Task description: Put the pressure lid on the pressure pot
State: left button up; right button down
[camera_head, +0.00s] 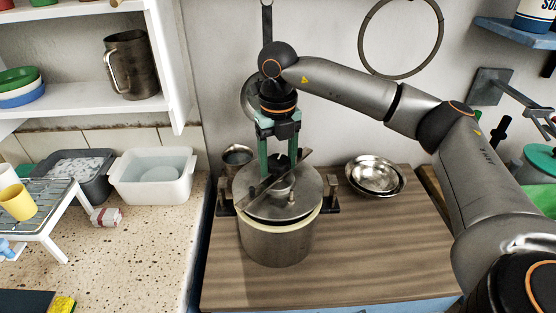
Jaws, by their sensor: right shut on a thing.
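The pressure pot (276,245) is a steel pot standing on the wooden worktop, with dark side handles. The round steel pressure lid (294,207) is over the pot's mouth, with a dark bar across its top. A pale rim shows below the lid's front and right edge; I cannot tell whether the lid rests on it or is slightly above. My right gripper (280,172) comes down from above with its green fingers shut on the lid's central part. The fingertips are partly hidden by the bar. My left gripper is not in view.
Steel bowls (375,176) stand to the right of the pot and a metal cup (237,156) stands behind it. The wooden worktop (370,250) is clear at the front right. A white basin (153,178) and a wire rack (40,205) are on the speckled counter at left.

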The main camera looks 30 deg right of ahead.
jog(key=shift+f, duration=0.3)
jog(key=shift+f+b, duration=0.35)
jog(key=shift+b, duration=0.15)
jog(key=shift+f, duration=0.45)
dwell(1.1)
jog(key=shift+c, duration=1.4)
grip_release()
jog(key=shift+o, duration=1.4)
jog(key=shift+f, duration=0.15)
